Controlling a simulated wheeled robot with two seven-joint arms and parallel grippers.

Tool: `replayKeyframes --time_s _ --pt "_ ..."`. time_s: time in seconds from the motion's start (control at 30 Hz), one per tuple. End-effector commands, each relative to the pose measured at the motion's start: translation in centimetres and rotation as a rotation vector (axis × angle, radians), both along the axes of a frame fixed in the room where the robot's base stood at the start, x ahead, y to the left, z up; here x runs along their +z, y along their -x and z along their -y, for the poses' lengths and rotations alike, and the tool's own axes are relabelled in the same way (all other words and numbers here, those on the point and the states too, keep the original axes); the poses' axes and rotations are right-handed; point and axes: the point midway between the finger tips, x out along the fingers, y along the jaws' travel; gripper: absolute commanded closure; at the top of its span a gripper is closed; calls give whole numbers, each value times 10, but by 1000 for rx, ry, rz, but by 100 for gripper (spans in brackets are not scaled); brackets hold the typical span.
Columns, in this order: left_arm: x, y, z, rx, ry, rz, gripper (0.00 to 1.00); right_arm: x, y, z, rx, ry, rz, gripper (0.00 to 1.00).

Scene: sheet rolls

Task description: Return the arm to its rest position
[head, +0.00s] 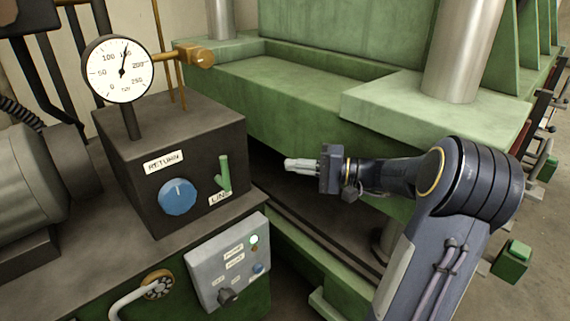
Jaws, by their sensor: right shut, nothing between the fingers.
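My right arm (440,230) comes in from the lower right and bends at its elbow, with the forearm pointing left. My right gripper (288,164) is shut and empty. It hangs in the air in front of the green press, to the right of the dark control box. Its fingers point left and appear apart from everything around them. My left gripper is not in view.
The dark control box (130,185) carries a round gauge (118,70), a blue knob (178,197) and a green lever (224,174). A grey switch panel (208,268) sits below. The green press (300,95) with metal columns (465,50) fills the back.

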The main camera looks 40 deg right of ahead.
Motion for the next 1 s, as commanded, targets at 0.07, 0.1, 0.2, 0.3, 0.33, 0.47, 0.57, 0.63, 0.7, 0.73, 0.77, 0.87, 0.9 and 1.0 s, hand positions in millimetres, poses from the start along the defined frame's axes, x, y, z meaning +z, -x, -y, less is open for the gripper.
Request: replayKeyframes --time_s 0.07,0.1,0.2,0.3,0.33,0.47,0.57,0.63,0.7,0.73,0.77,0.87,0.9,1.0 --pt "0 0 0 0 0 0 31 0 1 1 0 0 0 100" --pt "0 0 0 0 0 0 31 0 1 1 0 0 0 100" --pt "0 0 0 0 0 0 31 0 1 1 0 0 0 100" --pt "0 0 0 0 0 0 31 0 1 1 0 0 0 100" --pt "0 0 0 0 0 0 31 0 1 1 0 1 1 100" --pt "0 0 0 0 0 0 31 0 1 1 0 0 0 100" --pt "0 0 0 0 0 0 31 0 1 0 1 1 0 100" --pt "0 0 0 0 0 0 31 1 2 -8 17 11 -11 100" --pt "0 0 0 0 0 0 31 3 7 -28 56 36 -44 100" --pt "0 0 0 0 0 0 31 3 10 -40 81 56 -65 100" --pt "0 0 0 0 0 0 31 3 16 -56 111 78 -92 100" --pt "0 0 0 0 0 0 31 -2 47 -116 225 207 -202 100" --pt "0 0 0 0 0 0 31 -8 66 -140 271 278 -249 100" --pt "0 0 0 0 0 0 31 -28 114 -182 345 478 -338 100"
